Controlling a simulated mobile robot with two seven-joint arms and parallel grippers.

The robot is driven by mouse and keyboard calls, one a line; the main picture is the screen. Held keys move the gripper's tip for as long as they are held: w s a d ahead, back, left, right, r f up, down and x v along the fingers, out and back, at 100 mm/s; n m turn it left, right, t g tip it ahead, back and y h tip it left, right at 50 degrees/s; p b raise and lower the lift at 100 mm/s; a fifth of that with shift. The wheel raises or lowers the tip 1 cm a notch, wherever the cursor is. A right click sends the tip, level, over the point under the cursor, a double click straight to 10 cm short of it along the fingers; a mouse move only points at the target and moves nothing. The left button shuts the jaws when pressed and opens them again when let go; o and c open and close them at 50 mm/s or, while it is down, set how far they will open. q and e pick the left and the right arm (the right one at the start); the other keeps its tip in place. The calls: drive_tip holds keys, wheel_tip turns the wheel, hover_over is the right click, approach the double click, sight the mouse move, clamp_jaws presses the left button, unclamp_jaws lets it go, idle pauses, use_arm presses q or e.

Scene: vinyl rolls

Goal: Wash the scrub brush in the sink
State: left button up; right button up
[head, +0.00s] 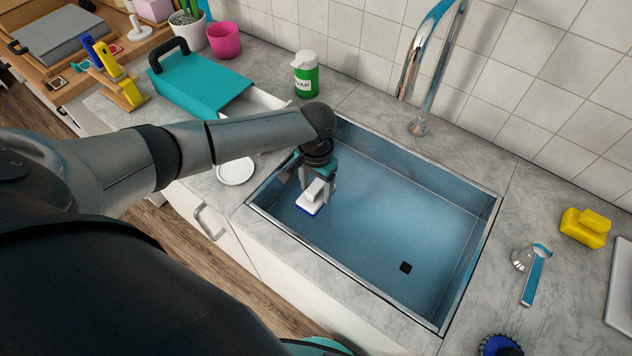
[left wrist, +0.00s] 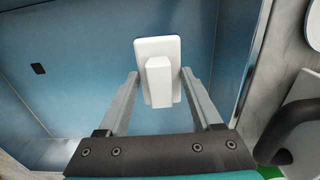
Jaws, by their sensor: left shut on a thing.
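The scrub brush (head: 314,195) has a white body with a raised handle and a blue underside. My left gripper (head: 317,186) is shut on it and holds it upright inside the left part of the sink (head: 400,220). In the left wrist view the brush (left wrist: 157,50) shows its white back, with its handle between the two fingers (left wrist: 159,82). I cannot tell whether its underside touches the sink floor. My right gripper is not in view.
A tall chrome faucet (head: 418,125) rises behind the sink. A green soap bottle (head: 306,75), white dish (head: 236,171) and teal box (head: 200,85) stand to the left. A tap lever (head: 533,272), yellow sponge-like block (head: 585,228) and dark blue round item (head: 500,346) lie right.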

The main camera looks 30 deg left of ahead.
use_arm(q)
drive_tip(key=shift+f+b, duration=2.05)
drive_tip(key=shift+f, duration=1.85)
drive_tip(key=shift+f+b, duration=0.75)
drive_tip(key=shift+f, duration=0.35)
drive_tip(key=shift+r, duration=0.1)
wheel_tip(320, 180, up, 16)
drive_tip(key=p, duration=1.8)
hover_over(316, 186)
drive_tip(key=shift+r+p, duration=1.05)
drive_tip(key=shift+r, duration=0.3)
